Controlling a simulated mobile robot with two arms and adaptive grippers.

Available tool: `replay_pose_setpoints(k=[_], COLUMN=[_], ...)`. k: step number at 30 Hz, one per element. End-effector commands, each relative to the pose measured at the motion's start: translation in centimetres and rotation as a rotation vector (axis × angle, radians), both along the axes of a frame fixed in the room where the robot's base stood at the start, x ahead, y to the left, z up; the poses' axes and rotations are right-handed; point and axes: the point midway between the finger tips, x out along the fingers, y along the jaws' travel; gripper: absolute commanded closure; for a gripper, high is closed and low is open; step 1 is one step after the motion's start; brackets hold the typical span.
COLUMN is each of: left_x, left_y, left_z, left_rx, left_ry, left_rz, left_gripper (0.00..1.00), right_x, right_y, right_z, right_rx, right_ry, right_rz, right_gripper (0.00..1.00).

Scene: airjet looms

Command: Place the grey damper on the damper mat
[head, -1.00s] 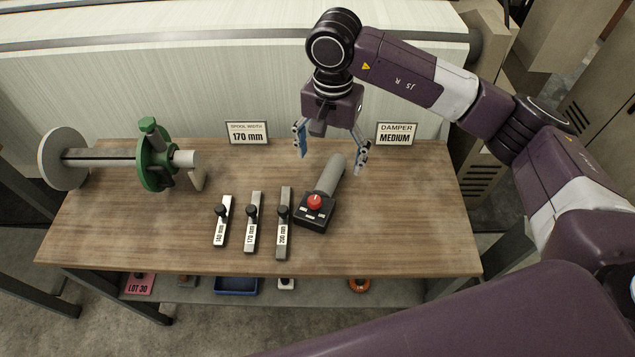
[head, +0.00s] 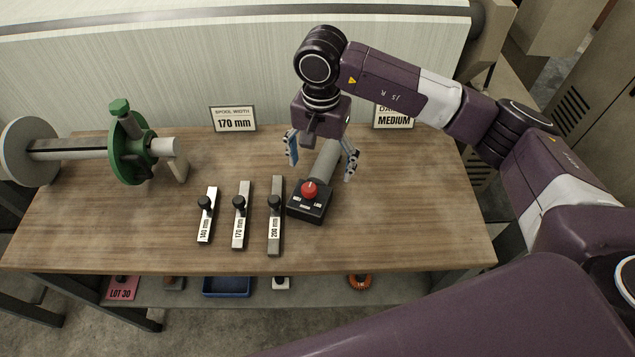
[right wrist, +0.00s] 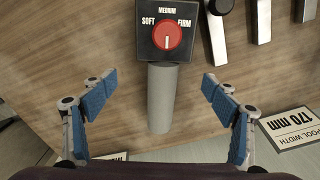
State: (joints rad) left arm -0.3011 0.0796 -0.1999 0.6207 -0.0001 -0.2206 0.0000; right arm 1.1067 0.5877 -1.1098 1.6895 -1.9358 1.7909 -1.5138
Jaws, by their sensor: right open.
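The grey damper is a grey cylinder (head: 325,160) lying on the wooden table, joined to a black box (head: 306,208) with a red knob (head: 309,188). In the right wrist view, the cylinder (right wrist: 161,100) runs down from the box (right wrist: 147,44), whose dial reads SOFT, MEDIUM and FIRM. The knob's white mark points toward the cylinder. My right gripper (head: 320,168) is open above the cylinder; in the wrist view its blue-padded fingers (right wrist: 160,85) stand on either side with gaps. I cannot make out a damper mat. My left gripper is out of view.
Three bars with black knobs, marked 140 mm (head: 207,220), 170 mm (head: 241,222) and 200 mm (head: 275,225), lie left of the box. A green-flanged spool (head: 128,150) stands at left. Signs read 170 mm (head: 233,119) and MEDIUM (head: 394,119). The table's right part is clear.

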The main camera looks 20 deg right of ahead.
Motion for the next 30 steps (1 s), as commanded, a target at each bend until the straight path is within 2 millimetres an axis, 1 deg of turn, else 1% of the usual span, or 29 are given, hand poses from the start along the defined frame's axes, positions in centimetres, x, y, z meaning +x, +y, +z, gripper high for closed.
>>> replay_pose_setpoints(k=[4, 7, 9, 12, 15, 20, 23, 30], left_x=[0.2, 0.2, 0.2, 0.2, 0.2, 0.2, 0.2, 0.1], left_y=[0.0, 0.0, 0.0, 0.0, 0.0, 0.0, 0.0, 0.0], left_z=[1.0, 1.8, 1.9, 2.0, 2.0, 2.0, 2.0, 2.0], left_rx=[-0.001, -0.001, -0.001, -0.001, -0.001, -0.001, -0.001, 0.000], left_ry=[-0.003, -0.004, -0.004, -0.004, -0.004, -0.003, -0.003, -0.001], left_rz=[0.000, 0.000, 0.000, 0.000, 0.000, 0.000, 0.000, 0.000], left_gripper=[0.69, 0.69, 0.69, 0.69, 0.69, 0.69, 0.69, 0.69], right_x=[-0.2, -0.2, -0.2, -0.1, -0.1, -0.1, -0.1, -0.1], right_y=[0.3, 0.7, 0.7, 0.7, 0.7, 0.6, 0.6, 0.6], right_z=[-1.5, -3.1, -4.2, -5.2, -5.6, -5.6, -5.6, -5.6], right_rx=[-0.001, -0.001, -0.001, 0.000, -0.001, -0.001, -0.001, -0.001], right_ry=[0.004, 0.006, 0.003, 0.001, 0.000, -0.001, -0.001, -0.001], right_rz=[0.000, -0.001, -0.001, -0.001, -0.001, 0.000, 0.000, -0.001], right_gripper=[0.20, 0.20, 0.20, 0.20, 0.20, 0.20, 0.29, 0.56])
